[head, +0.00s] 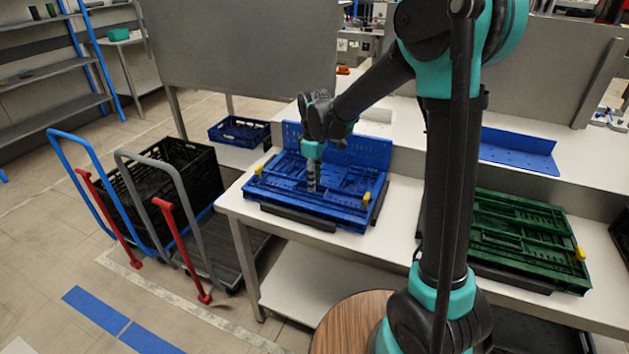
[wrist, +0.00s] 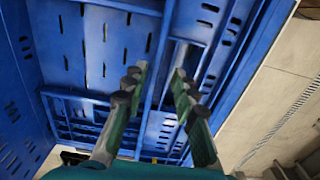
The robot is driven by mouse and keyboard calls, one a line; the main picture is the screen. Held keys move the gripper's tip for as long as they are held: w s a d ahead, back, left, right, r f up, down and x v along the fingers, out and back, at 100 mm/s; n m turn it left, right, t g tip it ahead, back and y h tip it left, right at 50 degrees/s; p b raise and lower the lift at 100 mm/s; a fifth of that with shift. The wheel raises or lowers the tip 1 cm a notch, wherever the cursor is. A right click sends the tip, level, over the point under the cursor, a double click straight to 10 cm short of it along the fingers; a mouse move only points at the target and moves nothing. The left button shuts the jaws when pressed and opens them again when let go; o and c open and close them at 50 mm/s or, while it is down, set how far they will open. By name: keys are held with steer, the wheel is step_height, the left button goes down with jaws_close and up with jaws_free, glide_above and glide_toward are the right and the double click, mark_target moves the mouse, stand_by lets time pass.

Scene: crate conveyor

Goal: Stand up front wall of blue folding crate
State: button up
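The blue folding crate (head: 290,205) lies on the white table in the head view, its panels looking mostly folded flat, with yellow latches (head: 367,197) at its sides. A blue upright panel (head: 365,150) stands behind it; I cannot tell whether it is part of the crate. My gripper (head: 311,188) points down over the middle of the crate. In the wrist view my gripper (wrist: 157,83) has its fingers apart, above slotted blue panels (wrist: 100,50). A blue bar shows between the fingers, but I cannot tell whether they touch it. Which panel is the front wall is unclear.
A folded green crate (head: 520,235) lies on the table at right, with a blue angled piece (head: 518,150) behind it. A smaller blue crate (head: 240,130) is at the back left. Carts with a black crate (head: 190,165) stand left of the table.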

steer(key=shift+f, duration=0.1)
steer(key=shift+c, duration=0.5)
jaws_close()
